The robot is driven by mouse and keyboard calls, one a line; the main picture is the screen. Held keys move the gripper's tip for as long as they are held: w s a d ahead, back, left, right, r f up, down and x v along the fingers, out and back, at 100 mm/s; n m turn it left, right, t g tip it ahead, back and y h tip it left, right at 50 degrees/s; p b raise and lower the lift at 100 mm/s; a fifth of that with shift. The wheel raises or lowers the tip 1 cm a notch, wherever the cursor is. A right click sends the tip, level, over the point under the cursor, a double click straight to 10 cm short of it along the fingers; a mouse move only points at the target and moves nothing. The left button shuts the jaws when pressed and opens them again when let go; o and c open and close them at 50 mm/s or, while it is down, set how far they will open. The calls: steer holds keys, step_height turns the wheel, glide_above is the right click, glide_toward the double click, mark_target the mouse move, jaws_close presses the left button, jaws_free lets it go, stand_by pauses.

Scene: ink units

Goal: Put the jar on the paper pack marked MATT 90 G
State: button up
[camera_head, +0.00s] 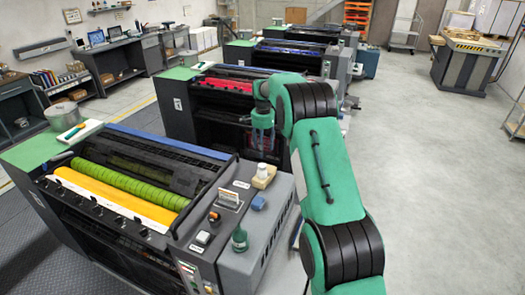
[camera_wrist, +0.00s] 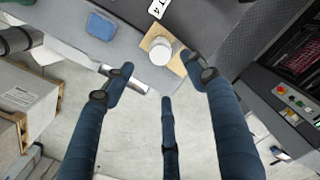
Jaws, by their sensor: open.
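A small white jar (camera_head: 263,168) stands upright on a tan block on the grey end of the nearest ink unit. It also shows in the wrist view (camera_wrist: 160,52), near top centre. My gripper (camera_head: 262,143) hangs above and close to the jar in the head view. In the wrist view its dark blue fingers (camera_wrist: 163,82) are spread open with nothing between them, and the jar lies beyond their tips. I cannot read the mark MATT 90 G on anything in view, so I cannot tell which thing is that paper pack.
A blue object (camera_head: 258,203) and a dark green bottle (camera_head: 239,238) stand near the tan block (camera_head: 265,178). A white slab (camera_head: 88,130) lies at the unit's far left. A white wrapped stack (camera_wrist: 45,88) shows at left in the wrist view. Open floor lies right.

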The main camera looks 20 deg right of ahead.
stand_by(0.5)
steer(key=s+a+r+n+t, duration=0.1)
steer(key=s+a+r+n, duration=0.35)
steer(key=s+r, duration=0.8)
steer(key=s+a+r+n+t, duration=0.1)
steer(key=s+a+r+t, duration=0.1)
steer(key=s+a+r, duration=0.8)
steer(key=s+a+r+n+t, duration=0.1)
steer(key=s+r+n, duration=0.15)
steer(key=s, duration=0.75)
steer(key=s+r+n, duration=0.1)
steer(key=s+r, duration=0.3)
steer(key=s, duration=0.6)
steer(key=s+a+f+n, duration=0.1)
steer(key=s+f, duration=0.2)
steer(key=s, duration=0.6)
steer(key=s+a+f+n+t, duration=0.1)
steer(key=s+a+f+n, duration=0.1)
steer(key=s, duration=0.7)
steer(key=shift+f+t, duration=0.3)
steer(key=shift+f, duration=0.2)
step_height(320, 180, down, 16)
steer(key=b, duration=1.6)
